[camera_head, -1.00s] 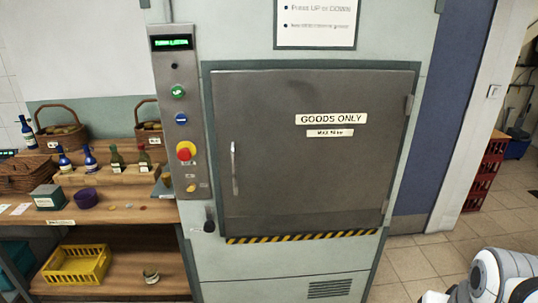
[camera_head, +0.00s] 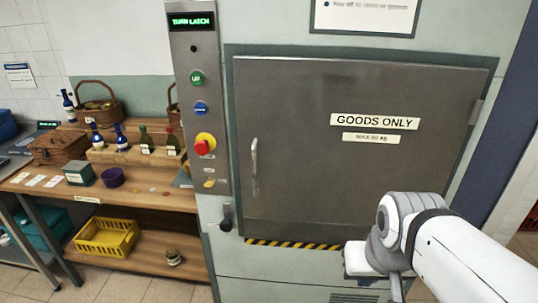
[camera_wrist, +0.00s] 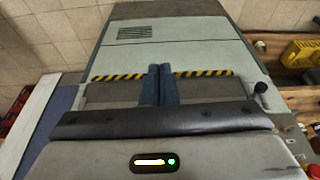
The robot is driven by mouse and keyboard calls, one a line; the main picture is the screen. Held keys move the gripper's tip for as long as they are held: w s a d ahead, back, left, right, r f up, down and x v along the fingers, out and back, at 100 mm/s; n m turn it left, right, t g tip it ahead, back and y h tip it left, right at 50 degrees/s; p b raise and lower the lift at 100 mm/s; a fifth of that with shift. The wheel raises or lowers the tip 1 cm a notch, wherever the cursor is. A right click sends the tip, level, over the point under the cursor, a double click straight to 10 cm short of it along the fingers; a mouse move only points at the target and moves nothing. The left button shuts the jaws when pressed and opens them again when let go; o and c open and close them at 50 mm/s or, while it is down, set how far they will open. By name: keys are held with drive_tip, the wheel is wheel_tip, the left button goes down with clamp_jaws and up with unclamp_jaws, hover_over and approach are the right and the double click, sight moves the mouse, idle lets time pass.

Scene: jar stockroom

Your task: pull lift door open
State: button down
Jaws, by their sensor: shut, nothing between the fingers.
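The lift door (camera_head: 330,150) is a grey metal panel labelled "GOODS ONLY", shut flush in its frame. Its vertical silver handle (camera_head: 255,167) is at the door's left edge. A latch with a black knob (camera_head: 226,217) sits on the frame, below and left of the handle; the knob also shows at right in the wrist view (camera_wrist: 260,87). The display (camera_head: 191,21) reads "TURN LATCH". In the wrist view my gripper (camera_wrist: 158,70) has its two blue fingers together, empty, before the striped sill. In the head view my arm is at lower right, apart from the handle.
A control panel (camera_head: 200,110) with green, blue and red-on-yellow buttons stands left of the door. A wooden shelf (camera_head: 150,200) further left holds bottles, baskets and a yellow crate (camera_head: 107,238). The tiled floor in front is partly clear.

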drive_tip(key=w+a+f+g+y, duration=0.2)
drive_tip(key=a+y, duration=0.2)
drive_tip(key=a, duration=0.3)
drive_tip(key=m+t+y+b, duration=0.2)
drive_tip(key=m+t+y, duration=0.5)
drive_tip(key=t+y, duration=0.3)
approach(249, 161)
drive_tip(key=shift+g+y, duration=0.5)
drive_tip(key=shift+g, duration=0.2)
drive_tip(key=p+x, duration=0.1)
drive_tip(key=x, duration=0.2)
drive_tip(key=w+p+x, duration=0.1)
drive_tip(key=shift+d+p, duration=0.1)
drive_tip(key=shift+p, duration=0.25)
